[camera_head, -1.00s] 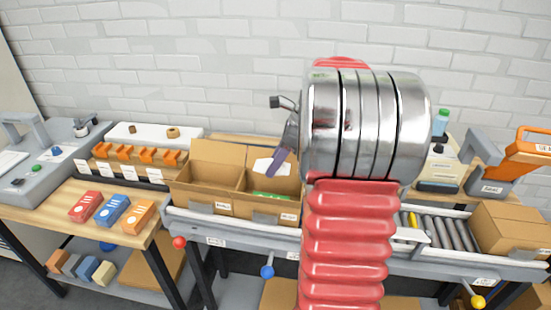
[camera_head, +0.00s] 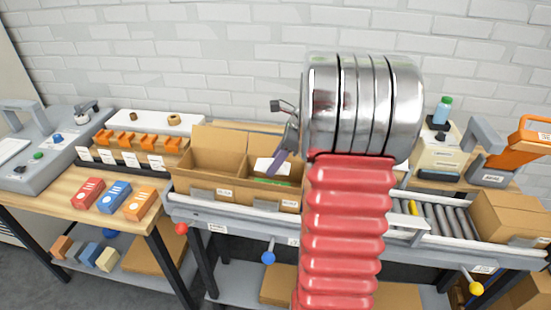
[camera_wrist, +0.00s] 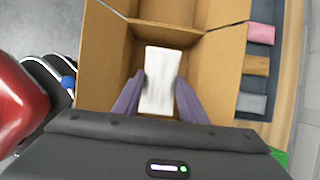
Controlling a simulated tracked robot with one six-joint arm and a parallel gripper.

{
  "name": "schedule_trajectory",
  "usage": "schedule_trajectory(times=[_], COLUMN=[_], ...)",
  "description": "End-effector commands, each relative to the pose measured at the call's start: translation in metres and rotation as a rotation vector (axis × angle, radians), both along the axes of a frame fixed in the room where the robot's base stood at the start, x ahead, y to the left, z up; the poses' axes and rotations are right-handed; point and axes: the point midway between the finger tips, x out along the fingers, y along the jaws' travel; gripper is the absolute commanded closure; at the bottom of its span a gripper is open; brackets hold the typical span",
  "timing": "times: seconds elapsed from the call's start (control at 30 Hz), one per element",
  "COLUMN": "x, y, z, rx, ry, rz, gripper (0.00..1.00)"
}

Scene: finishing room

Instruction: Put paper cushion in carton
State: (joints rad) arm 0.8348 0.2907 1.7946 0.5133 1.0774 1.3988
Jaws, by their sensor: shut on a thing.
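A white paper cushion (camera_wrist: 160,80) is held between the two purple fingers of my gripper (camera_wrist: 158,98) in the wrist view. An open brown cardboard carton (camera_wrist: 108,50) lies beneath and around it in that view. In the head view the cushion (camera_head: 268,164) shows partly beside one purple finger (camera_head: 279,163), at the right-hand open carton space (camera_head: 262,198). A strip of green shows low inside there. I cannot tell whether the cushion touches the carton. My arm hides the area to the right.
Another open carton space (camera_head: 208,190) adjoins on the left. Small red, blue and orange boxes (camera_head: 113,196) sit on the wooden table at left. A roller conveyor (camera_head: 440,228) and a closed carton (camera_head: 507,216) are at right. Coloured blocks (camera_wrist: 256,66) lie beside the carton.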

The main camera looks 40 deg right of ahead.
Motion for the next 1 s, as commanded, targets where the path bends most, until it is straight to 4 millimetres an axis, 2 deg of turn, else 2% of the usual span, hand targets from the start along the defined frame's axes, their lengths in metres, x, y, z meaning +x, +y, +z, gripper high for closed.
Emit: schedule_trajectory(times=[1.0], x=[0.002], y=[0.002], z=[-0.051], rx=[0.001], ry=[0.001], rz=[0.0], gripper=[0.83])
